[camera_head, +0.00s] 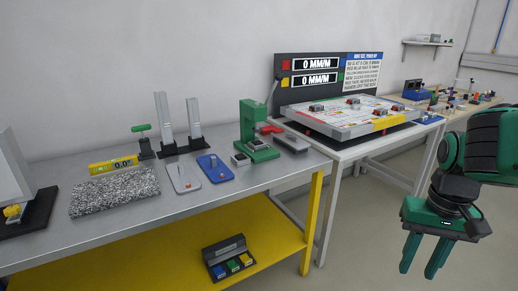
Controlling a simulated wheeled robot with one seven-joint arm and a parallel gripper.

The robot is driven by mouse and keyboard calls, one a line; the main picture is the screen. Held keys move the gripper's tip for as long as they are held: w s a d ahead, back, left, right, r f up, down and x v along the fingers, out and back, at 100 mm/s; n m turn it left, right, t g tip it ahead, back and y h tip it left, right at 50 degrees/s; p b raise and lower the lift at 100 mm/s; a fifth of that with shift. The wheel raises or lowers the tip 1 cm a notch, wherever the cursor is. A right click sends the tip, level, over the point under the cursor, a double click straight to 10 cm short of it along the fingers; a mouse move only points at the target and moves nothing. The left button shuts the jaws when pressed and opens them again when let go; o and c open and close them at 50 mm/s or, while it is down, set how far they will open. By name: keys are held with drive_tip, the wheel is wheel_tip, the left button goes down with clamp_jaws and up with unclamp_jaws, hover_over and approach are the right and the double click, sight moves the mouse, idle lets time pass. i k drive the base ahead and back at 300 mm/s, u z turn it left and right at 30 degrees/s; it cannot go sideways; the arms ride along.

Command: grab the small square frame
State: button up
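My gripper (417,275) hangs at the lower right, fingers down and apart, with nothing between them. It is in front of the white-legged table and well to the right of the grey bench. A small square piece (240,160) with a dark rim lies on the grey bench, at the foot of a green press. It looks like a small square frame, but it is too small to tell for sure. My gripper is far from it.
The grey bench (100,232) also bears a granite slab (115,192), a yellow level (113,166), two flat plates, grey (182,177) and blue (215,168), and the green press (257,130). A second table holds a tilted board (350,117). Floor shows between table and gripper.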

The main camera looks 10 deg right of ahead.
sight(256, 148)
drive_tip(key=i, duration=1)
drive_tip(key=u, duration=0.05)
